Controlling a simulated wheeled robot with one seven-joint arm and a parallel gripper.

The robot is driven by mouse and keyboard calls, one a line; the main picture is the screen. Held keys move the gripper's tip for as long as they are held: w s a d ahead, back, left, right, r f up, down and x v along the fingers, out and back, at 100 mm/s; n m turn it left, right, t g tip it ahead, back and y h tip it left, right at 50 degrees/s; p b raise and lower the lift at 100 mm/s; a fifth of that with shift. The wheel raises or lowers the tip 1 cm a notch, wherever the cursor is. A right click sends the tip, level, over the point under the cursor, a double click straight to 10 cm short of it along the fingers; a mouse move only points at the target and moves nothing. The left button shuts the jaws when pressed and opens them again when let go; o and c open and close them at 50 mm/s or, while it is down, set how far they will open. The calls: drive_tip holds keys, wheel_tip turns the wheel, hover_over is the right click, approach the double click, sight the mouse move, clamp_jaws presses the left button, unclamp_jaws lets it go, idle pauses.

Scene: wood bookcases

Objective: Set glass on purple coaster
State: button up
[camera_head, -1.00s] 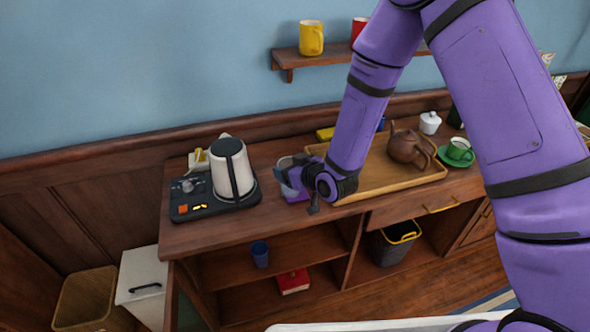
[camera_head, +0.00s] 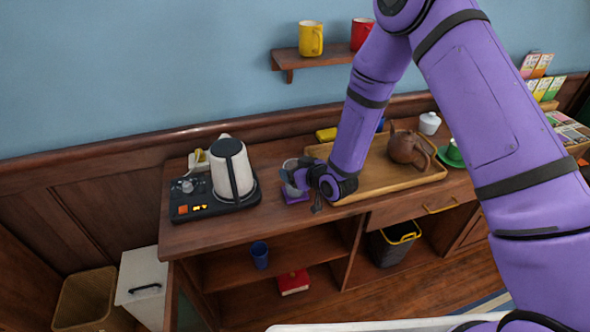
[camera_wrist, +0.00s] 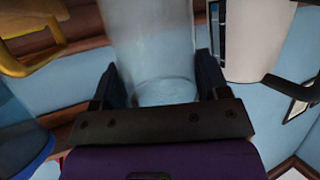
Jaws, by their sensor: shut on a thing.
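A clear glass (camera_wrist: 150,40) stands between the fingers of my gripper (camera_wrist: 160,80) in the wrist view, and the gripper is shut on it. In the head view the glass (camera_head: 290,164) is partly hidden by my gripper (camera_head: 297,181). I cannot tell whether the glass base touches the coaster.
A white kettle (camera_head: 232,170) on a black base (camera_head: 213,208) stands left of the glass. A wooden tray (camera_head: 372,187) with a brown teapot (camera_head: 406,148) lies to the right. The counter front (camera_head: 225,230) is clear.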

drive_tip(key=shift+f, duration=0.15)
drive_tip(key=o, duration=1.3)
